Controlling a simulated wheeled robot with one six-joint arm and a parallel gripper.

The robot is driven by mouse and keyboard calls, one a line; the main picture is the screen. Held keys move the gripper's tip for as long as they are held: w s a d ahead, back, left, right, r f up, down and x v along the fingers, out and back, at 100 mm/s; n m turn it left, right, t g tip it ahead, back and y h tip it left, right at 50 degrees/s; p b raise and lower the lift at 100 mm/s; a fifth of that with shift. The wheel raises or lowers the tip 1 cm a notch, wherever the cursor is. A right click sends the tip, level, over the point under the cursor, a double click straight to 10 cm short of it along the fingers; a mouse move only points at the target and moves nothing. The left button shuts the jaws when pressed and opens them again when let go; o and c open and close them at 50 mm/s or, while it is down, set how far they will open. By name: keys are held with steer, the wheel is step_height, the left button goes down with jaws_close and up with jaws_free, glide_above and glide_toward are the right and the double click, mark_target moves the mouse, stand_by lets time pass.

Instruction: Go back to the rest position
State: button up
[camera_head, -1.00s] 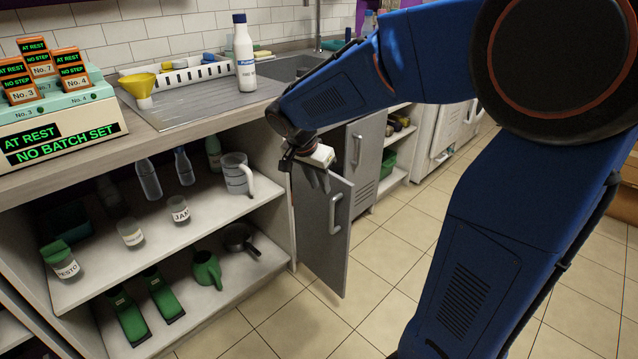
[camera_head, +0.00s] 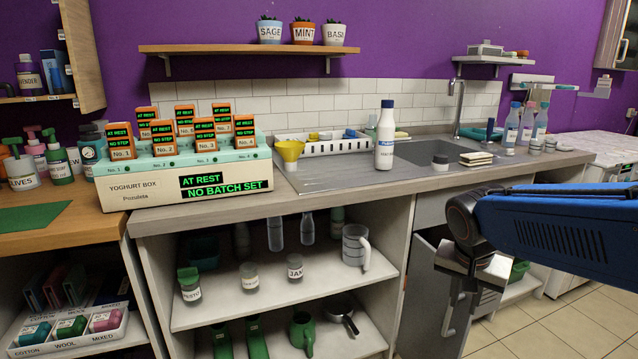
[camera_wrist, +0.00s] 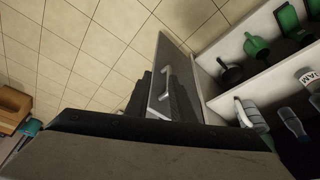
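My gripper (camera_head: 462,306) hangs at the lower right of the head view, pointing down in front of the open grey cupboard door (camera_head: 424,300). My blue arm comes in from the right in the head view.
A yoghurt box (camera_head: 140,195) reading "AT REST" and "NO BATCH SET" stands on the counter. A white bottle (camera_head: 385,140) and yellow funnel (camera_head: 290,151) stand by the sink (camera_head: 425,150). Jars and a measuring jug (camera_head: 355,246) sit on the open shelves. Tiled floor (camera_head: 575,325) is clear at lower right.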

steer(key=s+a+f+n+t+y, duration=0.1)
steer(key=s+n, duration=0.6)
steer(key=s, duration=0.8)
steer(key=shift+s+a+n+t+y, duration=0.2)
steer(key=shift+a+n+t+y, duration=0.15)
steer(key=shift+a+y, duration=0.4)
